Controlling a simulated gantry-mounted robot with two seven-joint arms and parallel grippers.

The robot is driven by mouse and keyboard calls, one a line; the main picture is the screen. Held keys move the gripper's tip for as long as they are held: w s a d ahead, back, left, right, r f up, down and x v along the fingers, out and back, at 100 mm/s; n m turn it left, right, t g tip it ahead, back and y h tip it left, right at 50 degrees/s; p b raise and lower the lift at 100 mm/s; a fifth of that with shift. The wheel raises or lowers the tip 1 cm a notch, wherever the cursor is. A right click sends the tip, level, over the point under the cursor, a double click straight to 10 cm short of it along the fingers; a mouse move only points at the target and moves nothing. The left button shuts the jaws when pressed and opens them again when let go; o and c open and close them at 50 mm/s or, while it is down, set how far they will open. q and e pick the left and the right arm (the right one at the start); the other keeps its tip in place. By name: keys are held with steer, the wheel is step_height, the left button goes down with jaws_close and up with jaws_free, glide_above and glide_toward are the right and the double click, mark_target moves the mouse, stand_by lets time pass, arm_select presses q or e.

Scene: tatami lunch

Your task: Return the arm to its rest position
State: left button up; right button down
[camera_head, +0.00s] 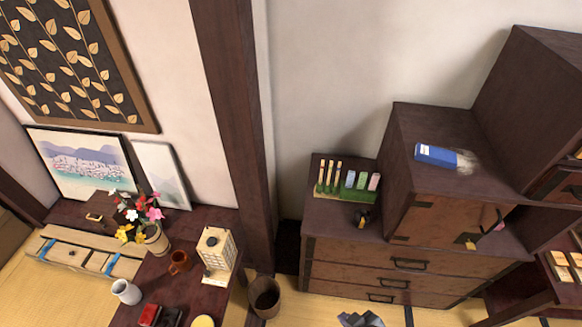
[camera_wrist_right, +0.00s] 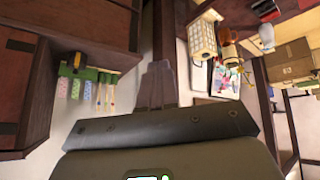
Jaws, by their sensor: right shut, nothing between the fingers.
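My right gripper (camera_head: 361,319) shows only as a small dark grey tip at the bottom edge of the head view, in front of the drawer chest. In the right wrist view its fingers (camera_wrist_right: 157,82) are together, with nothing held between them. The rest of the right arm is out of the head view. My left gripper is not in view.
A drawer chest (camera_head: 336,270) carries a green holder (camera_head: 345,194) with sticks and small blocks. A blue and white packet (camera_head: 436,155) lies on the higher cabinet. At left, a dark table holds a lantern (camera_head: 216,250), mug (camera_head: 179,262) and flowers. A bin (camera_head: 264,297) stands between.

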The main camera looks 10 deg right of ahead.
steer(key=s+d+r+m+g+h+p, duration=0.1)
steer(key=s+d+r+m+g+p, duration=0.1)
steer(key=s+d+r+m+g, duration=0.25)
step_height(320, 180, up, 14)
steer(key=s+a+n+p, duration=0.1)
steer(key=n+p, duration=0.1)
steer(key=p, duration=1.1)
steer(key=shift+s+a+f+t, duration=0.2)
steer(key=shift+a+t, duration=0.2)
steer(key=shift+t, duration=0.05)
stand_by(0.4)
